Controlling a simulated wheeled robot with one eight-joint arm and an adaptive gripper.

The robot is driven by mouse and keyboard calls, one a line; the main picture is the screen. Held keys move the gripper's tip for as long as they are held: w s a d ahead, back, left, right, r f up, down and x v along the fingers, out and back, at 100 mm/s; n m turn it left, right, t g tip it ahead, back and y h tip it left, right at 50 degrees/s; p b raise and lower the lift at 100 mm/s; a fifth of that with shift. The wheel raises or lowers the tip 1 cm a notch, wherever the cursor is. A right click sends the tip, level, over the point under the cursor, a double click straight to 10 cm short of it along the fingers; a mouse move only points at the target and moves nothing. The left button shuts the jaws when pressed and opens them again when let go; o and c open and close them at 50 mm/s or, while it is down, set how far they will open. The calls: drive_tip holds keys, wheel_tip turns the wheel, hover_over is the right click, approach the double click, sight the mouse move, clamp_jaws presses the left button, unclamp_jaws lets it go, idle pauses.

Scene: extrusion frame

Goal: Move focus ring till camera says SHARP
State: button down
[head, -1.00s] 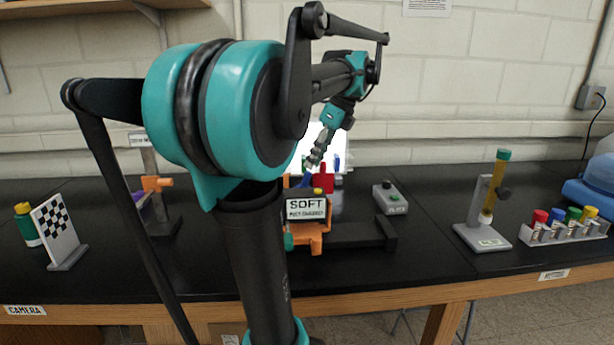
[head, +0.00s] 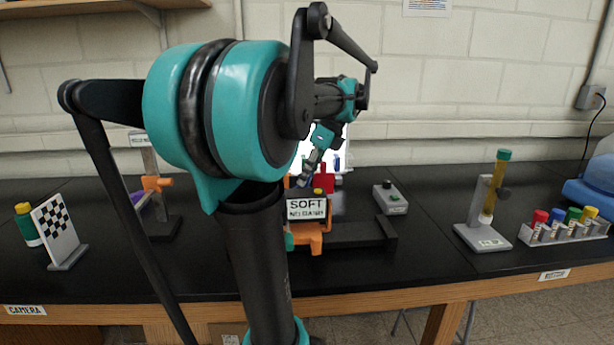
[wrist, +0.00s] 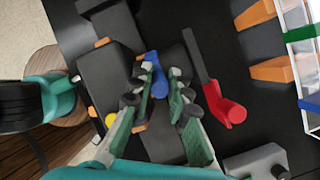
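The camera's display sign (head: 306,207) reads "SOFT" in the head view, with a smaller line under it that is hard to read. In the wrist view the dark camera body (wrist: 105,75) lies at the left. A blue peg-like handle (wrist: 158,80) stands out from the assembly, and a red lever (wrist: 228,110) lies to its right. My gripper (wrist: 161,71) is open, with its fingertips on either side of the blue handle; firm contact cannot be made out. In the head view my gripper (head: 308,172) is just above the display. Which handle belongs to the focus ring is not marked.
A yellow knob (wrist: 112,120) is left of my fingers. A grey button box (head: 389,198) stands right of the camera. A checkered target (head: 58,232) stands at the left, and a vial rack (head: 565,229) at the right. Black bench is clear in front.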

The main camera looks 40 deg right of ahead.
idle(0.3)
drive_tip(key=shift+w+a+r+g+h, duration=0.1)
drive_tip(key=shift+w+a+g+h, duration=0.15)
drive_tip(key=shift+a+g+h, duration=0.3)
drive_tip(key=shift+w+h, duration=0.1)
drive_tip(key=shift+h, duration=0.35)
drive_tip(key=c, duration=1.7)
unclamp_jaws()
drive_tip(key=v, duration=1.2)
drive_tip(key=shift+w+a, duration=0.1)
